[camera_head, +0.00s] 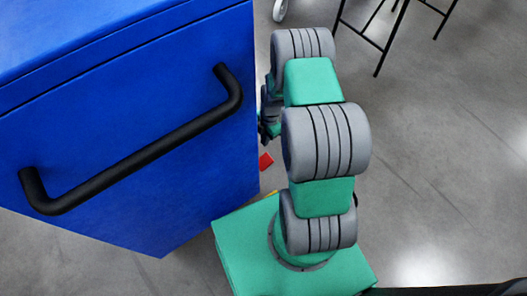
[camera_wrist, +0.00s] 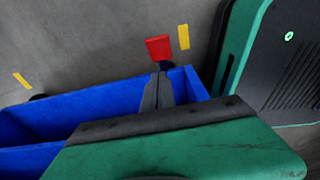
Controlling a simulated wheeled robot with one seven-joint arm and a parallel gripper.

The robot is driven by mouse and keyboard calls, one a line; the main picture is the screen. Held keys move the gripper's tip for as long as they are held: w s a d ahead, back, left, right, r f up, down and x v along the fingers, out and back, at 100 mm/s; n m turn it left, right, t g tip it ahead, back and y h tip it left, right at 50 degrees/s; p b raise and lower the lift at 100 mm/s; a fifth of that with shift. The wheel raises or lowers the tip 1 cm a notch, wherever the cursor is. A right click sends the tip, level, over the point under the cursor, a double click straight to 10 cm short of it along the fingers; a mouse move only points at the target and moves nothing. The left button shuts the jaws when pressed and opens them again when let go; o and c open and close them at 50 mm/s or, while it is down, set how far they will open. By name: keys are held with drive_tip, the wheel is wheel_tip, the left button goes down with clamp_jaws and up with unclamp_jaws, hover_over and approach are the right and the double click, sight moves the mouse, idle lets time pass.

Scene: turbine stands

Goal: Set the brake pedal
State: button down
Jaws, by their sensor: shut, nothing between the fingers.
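The red brake pedal (camera_wrist: 159,47) shows in the wrist view just beyond my fingertips, at the outer side of the blue cart body. In the head view the pedal (camera_head: 266,161) sticks out low beside the cart's right side. My gripper (camera_wrist: 160,80) is shut and empty, with its fingers pointing toward the pedal. In the wrist view the fingertips overlap the pedal's lower end; I cannot tell whether they touch it. In the head view my gripper is mostly hidden behind the arm and cart.
The blue cart (camera_head: 120,120) with a black handle (camera_head: 140,150) fills the left of the head view, close to my arm. Yellow floor marks (camera_wrist: 184,37) lie near the pedal. A black-legged stand (camera_head: 385,45) is at the back. Floor on the right is clear.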

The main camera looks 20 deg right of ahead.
drive_tip(key=b, duration=0.3)
hover_over(264, 161)
drive_tip(key=f, duration=1)
drive_tip(key=shift+s+a+f, duration=0.1)
drive_tip(key=shift+a, duration=0.25)
drive_tip(key=f, duration=0.1)
drive_tip(key=d+f+b, duration=0.1)
drive_tip(key=shift+f, duration=0.3)
drive_tip(key=shift+d+f, duration=0.25)
drive_tip(key=shift+f, duration=0.2)
drive_tip(key=shift+a, duration=0.1)
drive_tip(key=shift+b, duration=0.35)
